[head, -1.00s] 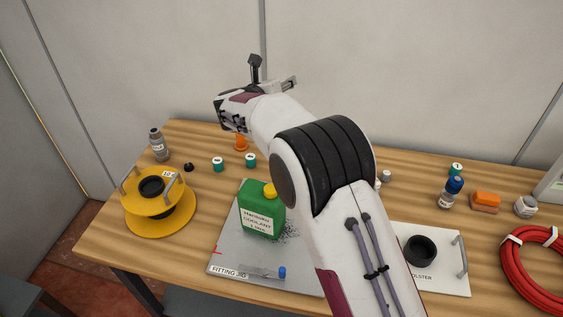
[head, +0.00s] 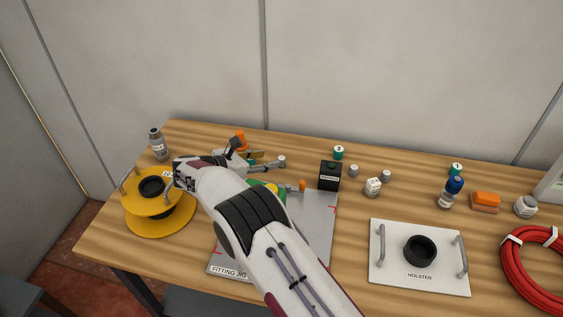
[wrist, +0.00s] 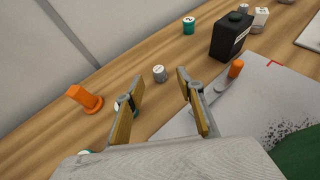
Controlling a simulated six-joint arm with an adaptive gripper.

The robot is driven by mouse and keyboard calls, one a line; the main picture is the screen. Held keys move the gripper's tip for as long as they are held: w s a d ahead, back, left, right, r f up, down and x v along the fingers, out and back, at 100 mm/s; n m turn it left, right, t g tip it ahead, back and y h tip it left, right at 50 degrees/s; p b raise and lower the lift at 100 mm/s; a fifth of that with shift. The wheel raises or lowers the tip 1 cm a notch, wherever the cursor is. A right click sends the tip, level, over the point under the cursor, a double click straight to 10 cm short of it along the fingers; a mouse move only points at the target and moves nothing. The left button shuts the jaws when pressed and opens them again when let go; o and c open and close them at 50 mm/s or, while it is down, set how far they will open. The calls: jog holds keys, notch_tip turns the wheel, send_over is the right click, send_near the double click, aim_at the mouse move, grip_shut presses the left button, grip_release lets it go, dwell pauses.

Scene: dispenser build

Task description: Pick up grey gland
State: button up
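The grey gland is a small light-grey cylinder (wrist: 160,73) with a marked top, upright on the wooden table in the wrist view. In the head view it stands just right of my gripper's fingers (head: 281,161). My gripper (wrist: 160,87) is open and empty. Its two yellowish finger pads frame the gland in the wrist view, with the gland apparently ahead of the tips and not touched. In the head view my gripper (head: 262,161) is low over the back of the table.
An orange cone-shaped part (wrist: 84,98) stands left of the fingers. A teal cylinder (wrist: 189,25) and a black bottle (wrist: 231,38) stand beyond on the right. The fitting jig plate (head: 318,225) carries a green coolant can, mostly hidden by my arm. More small grey cylinders (head: 353,170) stand farther right.

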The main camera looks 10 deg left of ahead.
aim_at(280, 159)
jog(key=shift+x, duration=1.3)
jog(key=shift+w+f, duration=0.1)
jog(key=shift+w+d+f, duration=0.3)
jog(key=shift+w+f, duration=0.45)
jog(key=shift+f, duration=0.1)
jog(key=shift+x, duration=1.4)
jog(key=c, duration=0.9)
